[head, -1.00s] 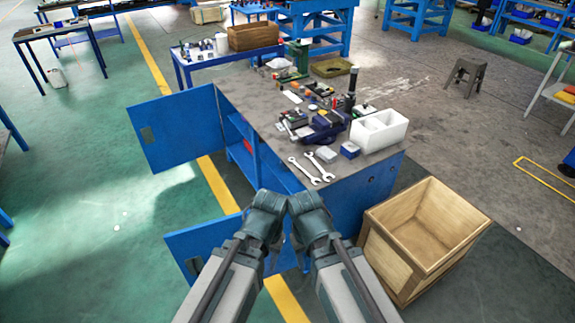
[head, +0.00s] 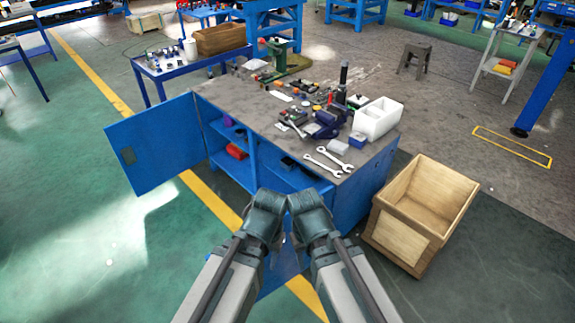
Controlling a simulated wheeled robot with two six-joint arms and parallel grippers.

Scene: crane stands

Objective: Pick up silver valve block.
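A small silver-grey block (head: 338,147), which looks like the valve block, lies on the grey top of the blue workbench (head: 235,97). It sits between two wrenches (head: 325,162) and a small blue box (head: 357,140). It is too small to make out detail. My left gripper (head: 266,202) and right gripper (head: 304,203) are close together at the lower middle, on the near side of the bench and apart from the block. Their fingers cannot be made out, and no held object shows.
A blue vise (head: 328,122), a white divided bin (head: 377,118) and several small parts crowd the benchtop. The bench's blue door (head: 150,145) stands open at left. An open wooden crate (head: 410,235) stands on the floor at right. Green floor is clear at left.

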